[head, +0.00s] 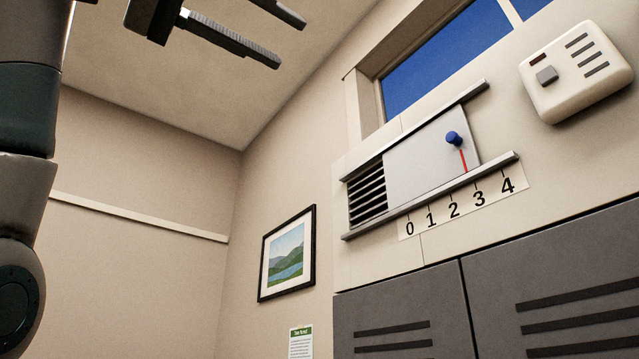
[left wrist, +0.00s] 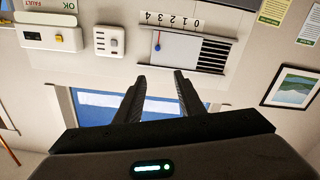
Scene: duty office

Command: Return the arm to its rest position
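My left gripper (head: 290,42) is at the top of the head view, high up against the ceiling. Its two fingers are spread apart with nothing between them. In the left wrist view the same gripper (left wrist: 160,77) also shows its fingers open and empty. It is apart from the wall vent (head: 368,195), whose grey sliding cover (head: 420,165) has a blue knob (head: 453,138). The red pointer under the knob stands between the 2 and the 3, closer to the 3. Some vent slats show left of the cover. My right gripper is not in view.
A window (head: 440,60) is above the vent, with a white box (head: 575,72) to the right. Grey lockers (head: 400,310) stand below. A framed picture (head: 287,255) hangs on the wall at left. The space around the gripper looks clear.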

